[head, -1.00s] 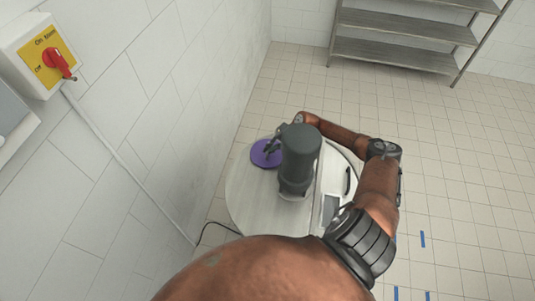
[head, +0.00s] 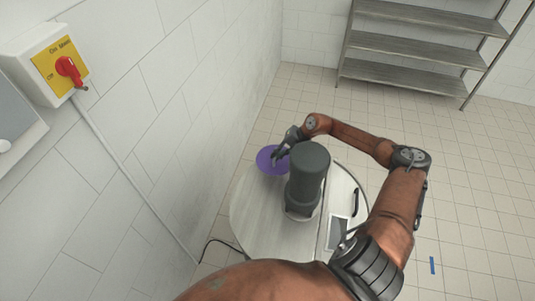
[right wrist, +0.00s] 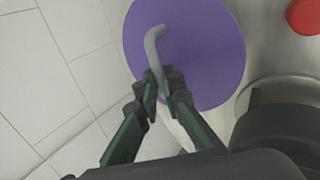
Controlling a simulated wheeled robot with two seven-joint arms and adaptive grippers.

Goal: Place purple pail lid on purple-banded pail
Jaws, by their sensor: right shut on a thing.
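The purple lid (head: 266,160) is a flat round disc at the far left edge of the round table in the head view. In the right wrist view the lid (right wrist: 205,65) carries a bent grey handle (right wrist: 152,48). My right gripper (head: 279,158) reaches to it from behind the machine. In the right wrist view its fingers (right wrist: 163,88) are shut on the handle. The purple-banded pail cannot be made out, and I cannot tell whether the lid rests on something or hangs above the table. My left gripper is not in view.
The pale round table (head: 257,222) holds a tall dark grey machine (head: 308,172) close beside the lid. A red round part (right wrist: 304,15) shows in the right wrist view. The tiled wall (head: 165,140) is near on the left. A metal shelf (head: 420,45) stands at the back.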

